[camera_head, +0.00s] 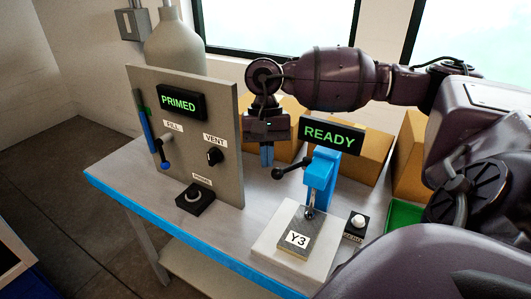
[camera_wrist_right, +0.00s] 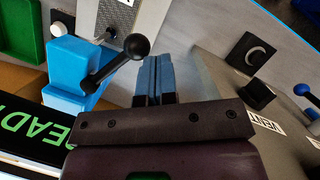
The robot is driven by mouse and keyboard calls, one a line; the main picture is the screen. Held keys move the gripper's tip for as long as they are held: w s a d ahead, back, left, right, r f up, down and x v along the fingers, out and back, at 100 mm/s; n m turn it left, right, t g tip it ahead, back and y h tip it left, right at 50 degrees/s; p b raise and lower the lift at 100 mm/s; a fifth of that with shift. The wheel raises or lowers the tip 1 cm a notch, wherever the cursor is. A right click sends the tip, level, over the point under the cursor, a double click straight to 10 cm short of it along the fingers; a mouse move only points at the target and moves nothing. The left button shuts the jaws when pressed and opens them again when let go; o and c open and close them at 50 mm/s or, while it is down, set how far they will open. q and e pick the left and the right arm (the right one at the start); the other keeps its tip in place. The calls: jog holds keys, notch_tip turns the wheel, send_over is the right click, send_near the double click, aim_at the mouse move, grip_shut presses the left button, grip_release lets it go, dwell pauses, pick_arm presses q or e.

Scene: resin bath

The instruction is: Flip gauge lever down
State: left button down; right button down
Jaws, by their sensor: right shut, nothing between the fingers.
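The gauge is a blue stand (camera_head: 320,180) with a green-lettered READY display (camera_head: 332,137) above it. Its black lever (camera_head: 293,167) sticks out to the left and ends in a ball knob (camera_head: 277,173). In the right wrist view the lever's ball (camera_wrist_right: 137,46) is just left of my fingers. A grey block labelled Y3 (camera_head: 294,242) lies on a white plate under the gauge's tip. My right gripper (camera_head: 267,157) points down, with blue fingers shut and empty, just behind and above the knob. It appears apart from the lever. The shut fingers also show in the wrist view (camera_wrist_right: 158,80). My left gripper is not seen.
A grey panel (camera_head: 222,115) with a PRIMED display, blue lever and VENT knob (camera_head: 214,156) stands left of my gripper. A black button box (camera_head: 357,227) and green tray (camera_head: 403,215) are right of the gauge. Cardboard boxes (camera_head: 372,152) stand behind.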

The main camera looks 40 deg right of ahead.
jog(key=shift+s, duration=0.1)
dwell(0.5)
jog(key=v, duration=1.1)
jog(key=shift+s+a+f, duration=0.1)
